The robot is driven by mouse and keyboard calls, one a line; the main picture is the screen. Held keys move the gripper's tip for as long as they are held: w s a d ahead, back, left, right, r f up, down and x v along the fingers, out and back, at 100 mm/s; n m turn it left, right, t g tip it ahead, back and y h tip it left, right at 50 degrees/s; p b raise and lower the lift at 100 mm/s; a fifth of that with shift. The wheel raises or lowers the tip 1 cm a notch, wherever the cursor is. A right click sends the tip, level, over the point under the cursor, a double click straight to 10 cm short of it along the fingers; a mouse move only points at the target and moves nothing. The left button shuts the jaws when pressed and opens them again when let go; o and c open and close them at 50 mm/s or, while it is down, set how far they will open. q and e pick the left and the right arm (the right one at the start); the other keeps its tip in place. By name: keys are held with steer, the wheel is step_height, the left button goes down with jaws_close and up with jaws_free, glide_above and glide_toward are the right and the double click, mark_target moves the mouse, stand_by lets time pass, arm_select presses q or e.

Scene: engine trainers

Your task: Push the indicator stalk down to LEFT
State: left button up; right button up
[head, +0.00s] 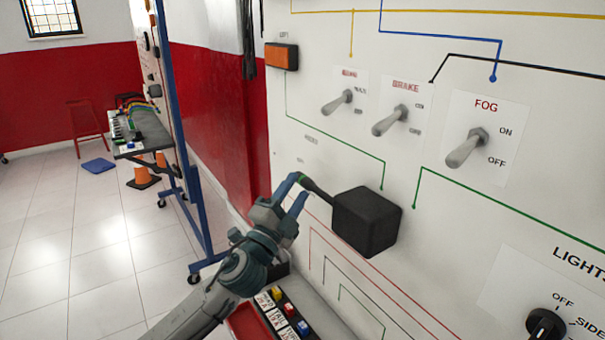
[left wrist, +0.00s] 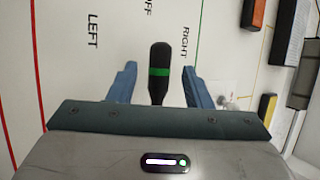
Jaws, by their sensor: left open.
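The indicator stalk (head: 318,194) is a thin black lever with a green band. In the head view it slants up and left from a black box (head: 366,222) on the white panel. My left gripper (head: 296,192) is open at its outer end, its blue fingers beside the tip. In the left wrist view the stalk (left wrist: 159,92) stands between the two spread fingers of the gripper (left wrist: 161,68), with a gap on each side. The LEFT label (left wrist: 93,30) lies left of the stalk there, and the RIGHT label (left wrist: 186,42) lies right. My right gripper is out of view.
Toggle switches for BRAKE (head: 390,120) and FOG (head: 467,148) stick out above the box. A LIGHTS knob (head: 546,325) is at lower right. An orange lamp (head: 281,56) is at the upper left of the panel. A tray of coloured buttons (head: 284,313) sits below my arm.

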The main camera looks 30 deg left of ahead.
mark_target(303, 180)
arm_select(q)
steer(key=p+x, duration=0.1)
steer(key=x, duration=0.2)
steer(key=shift+s+r+p, duration=0.1)
steer(key=shift+p, duration=0.2)
steer(key=shift+w, duration=0.55)
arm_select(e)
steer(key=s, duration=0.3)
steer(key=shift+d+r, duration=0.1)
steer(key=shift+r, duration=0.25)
arm_select(q)
jaws_close()
